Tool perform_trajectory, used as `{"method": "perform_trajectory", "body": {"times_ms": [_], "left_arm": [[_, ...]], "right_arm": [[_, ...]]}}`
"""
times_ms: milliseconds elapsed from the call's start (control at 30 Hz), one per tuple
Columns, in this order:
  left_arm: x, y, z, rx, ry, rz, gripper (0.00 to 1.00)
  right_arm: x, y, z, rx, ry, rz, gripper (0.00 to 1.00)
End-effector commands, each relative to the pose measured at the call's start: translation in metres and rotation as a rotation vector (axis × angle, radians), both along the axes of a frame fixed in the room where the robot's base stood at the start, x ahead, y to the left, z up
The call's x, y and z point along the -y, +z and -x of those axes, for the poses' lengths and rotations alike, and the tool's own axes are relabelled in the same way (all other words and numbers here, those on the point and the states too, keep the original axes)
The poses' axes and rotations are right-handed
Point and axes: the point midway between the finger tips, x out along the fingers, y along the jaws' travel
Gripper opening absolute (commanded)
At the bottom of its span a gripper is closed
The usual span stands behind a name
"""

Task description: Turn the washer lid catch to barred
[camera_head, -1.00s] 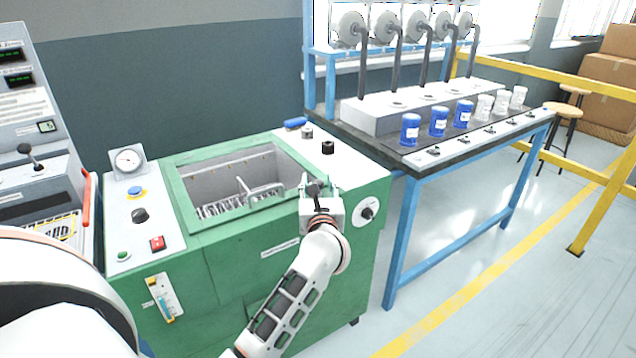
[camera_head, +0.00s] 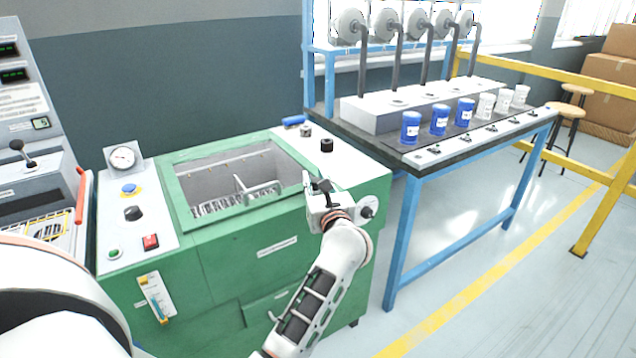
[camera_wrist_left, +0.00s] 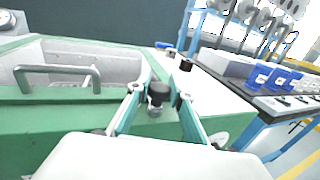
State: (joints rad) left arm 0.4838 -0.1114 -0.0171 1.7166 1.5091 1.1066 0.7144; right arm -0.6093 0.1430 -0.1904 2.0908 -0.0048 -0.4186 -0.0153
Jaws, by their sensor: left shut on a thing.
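The green washer (camera_head: 222,268) stands in the middle of the head view, with its open tank below the rim. My left gripper (camera_head: 318,187) is at the right front corner of its top. In the left wrist view, my left gripper (camera_wrist_left: 157,98) has its two fingers around a small black-topped knob (camera_wrist_left: 158,92) on a metal stem. The fingers are shut on this knob, which I take to be the lid catch. Its markings cannot be read. My right gripper is not in view.
Behind the held knob stand a black knob (camera_head: 327,146) and a grey knob (camera_head: 306,131). A blue-framed bench (camera_head: 402,240) with several cups stands to the right.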

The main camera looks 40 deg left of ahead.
Motion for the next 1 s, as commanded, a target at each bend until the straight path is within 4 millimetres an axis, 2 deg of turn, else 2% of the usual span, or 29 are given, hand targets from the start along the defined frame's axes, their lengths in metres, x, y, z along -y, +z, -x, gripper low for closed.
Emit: {"method": "perform_trajectory", "body": {"times_ms": [33,267,500,533,567,600,1000], "left_arm": [[0.000,-0.005,-0.001,-0.004,0.023,0.002,0.00],[0.000,0.000,0.000,0.000,0.070,-0.001,0.00],[0.000,0.002,0.001,0.001,0.069,-0.002,0.00],[0.000,0.002,0.001,0.002,0.069,-0.001,0.29],[0.000,0.002,0.001,0.002,0.069,-0.001,0.37],[0.000,0.001,0.001,0.002,0.069,-0.001,0.39],[0.006,0.000,0.004,0.001,0.066,0.001,0.39]], "right_arm": [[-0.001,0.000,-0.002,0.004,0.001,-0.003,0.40],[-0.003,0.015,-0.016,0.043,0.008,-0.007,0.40],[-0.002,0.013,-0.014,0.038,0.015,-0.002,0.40],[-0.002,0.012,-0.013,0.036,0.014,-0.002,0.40],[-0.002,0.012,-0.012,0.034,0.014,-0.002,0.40],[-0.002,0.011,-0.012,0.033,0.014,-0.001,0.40],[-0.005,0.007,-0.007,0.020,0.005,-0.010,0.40]]}}
